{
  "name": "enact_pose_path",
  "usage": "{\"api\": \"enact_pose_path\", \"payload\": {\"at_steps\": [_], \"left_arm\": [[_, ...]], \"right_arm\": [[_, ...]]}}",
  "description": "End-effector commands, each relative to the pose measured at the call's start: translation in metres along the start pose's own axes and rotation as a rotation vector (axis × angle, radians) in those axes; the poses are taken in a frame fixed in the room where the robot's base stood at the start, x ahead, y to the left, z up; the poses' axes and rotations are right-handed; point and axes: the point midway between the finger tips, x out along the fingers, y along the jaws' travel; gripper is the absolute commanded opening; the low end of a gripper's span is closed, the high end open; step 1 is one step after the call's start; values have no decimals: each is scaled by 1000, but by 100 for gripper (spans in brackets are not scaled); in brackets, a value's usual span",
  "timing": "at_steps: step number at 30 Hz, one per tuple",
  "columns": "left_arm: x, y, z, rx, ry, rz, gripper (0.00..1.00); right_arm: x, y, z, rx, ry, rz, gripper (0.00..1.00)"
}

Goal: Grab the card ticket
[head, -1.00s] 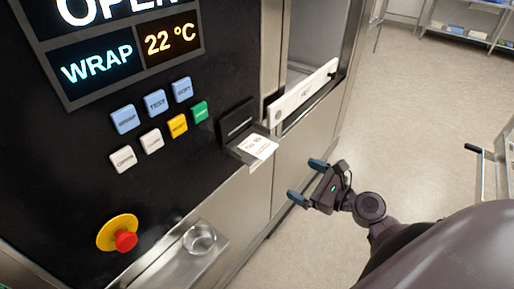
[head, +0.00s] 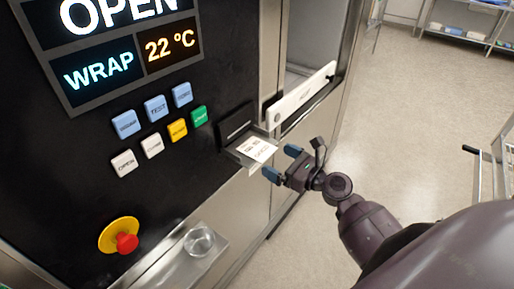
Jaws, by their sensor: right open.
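The white card ticket (head: 258,149) sticks out of a black printer slot (head: 238,126) on the dark machine panel. It lies on a small ledge, its free end pointing right and toward me. My right gripper (head: 281,164) is open, its two blue-tipped fingers just right of and below the ticket's free end. The fingertips look close to the ticket, but I cannot tell whether they touch it. Nothing is seen between the fingers. My left gripper is not in view.
The panel has several coloured buttons (head: 177,131), a red emergency stop (head: 127,243) and a lit display (head: 100,68). A metal shelf with a small round glass dish (head: 199,241) is below. A white-fronted drawer (head: 302,95) is at right. Open floor (head: 400,130) lies beyond.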

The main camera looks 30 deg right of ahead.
Motion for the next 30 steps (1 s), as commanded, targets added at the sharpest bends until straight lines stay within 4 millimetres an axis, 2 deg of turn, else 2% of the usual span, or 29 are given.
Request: {"api": "enact_pose_path", "payload": {"at_steps": [3,6,14,15,23,30], "left_arm": [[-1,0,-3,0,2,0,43],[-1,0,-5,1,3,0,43],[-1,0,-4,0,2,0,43],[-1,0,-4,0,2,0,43],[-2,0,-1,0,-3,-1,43],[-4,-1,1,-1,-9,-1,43]], "right_arm": [[17,0,1,1,-1,0,100],[24,-1,0,2,0,-1,100],[27,-1,-1,0,1,-1,100],[27,-1,-1,0,1,-1,98],[27,-1,-1,0,1,-1,60],[27,-1,-1,0,1,-1,60]]}}
